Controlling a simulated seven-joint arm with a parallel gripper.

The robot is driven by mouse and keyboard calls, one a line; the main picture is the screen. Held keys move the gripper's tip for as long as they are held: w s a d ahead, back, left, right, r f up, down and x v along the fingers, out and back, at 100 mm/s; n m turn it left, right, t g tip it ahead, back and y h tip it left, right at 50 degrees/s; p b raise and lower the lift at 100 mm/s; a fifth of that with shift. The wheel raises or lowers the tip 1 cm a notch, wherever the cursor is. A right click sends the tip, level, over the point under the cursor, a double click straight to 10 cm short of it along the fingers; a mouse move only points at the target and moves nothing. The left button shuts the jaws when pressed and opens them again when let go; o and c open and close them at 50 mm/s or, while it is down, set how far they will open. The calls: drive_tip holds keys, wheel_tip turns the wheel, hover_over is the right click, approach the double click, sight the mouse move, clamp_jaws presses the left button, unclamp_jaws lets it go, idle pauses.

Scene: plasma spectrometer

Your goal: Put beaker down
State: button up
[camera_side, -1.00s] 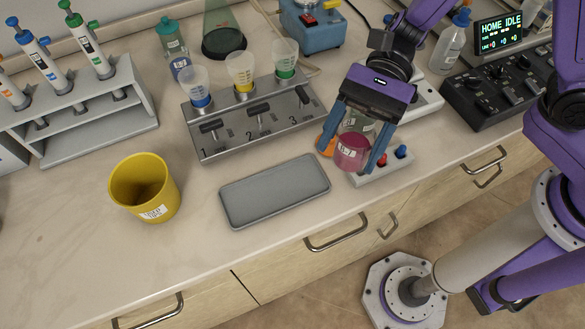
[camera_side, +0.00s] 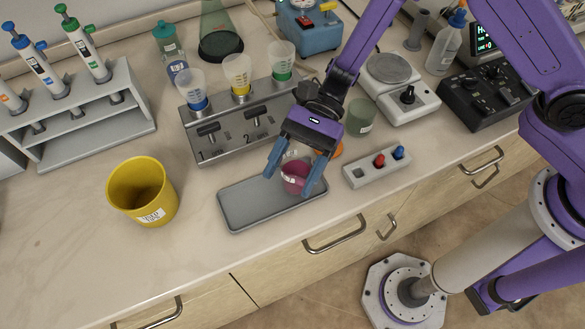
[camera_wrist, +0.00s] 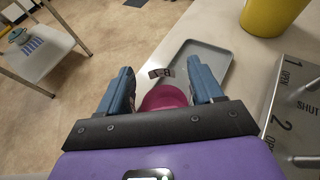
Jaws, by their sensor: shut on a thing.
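The beaker (camera_side: 295,178) is clear with a pink-red liquid and a white label. My gripper (camera_side: 295,180) is shut on it, with a blue finger on each side. In the side view the beaker appears over the right part of the grey tray (camera_side: 240,213); whether its base touches the tray cannot be told. In the wrist view the pink liquid (camera_wrist: 165,98) shows between my fingers (camera_wrist: 160,88), and the tray (camera_wrist: 204,54) lies beyond them.
A valve block (camera_side: 206,145) with three funnels stands behind the tray. A yellow cup (camera_side: 128,190) is to its left. The tray's left part is clear.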

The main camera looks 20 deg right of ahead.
drive_tip(key=shift+f, duration=0.3)
drive_tip(key=o, duration=1.2)
drive_tip(key=shift+f, duration=0.1)
drive_tip(key=shift+c, duration=0.2)
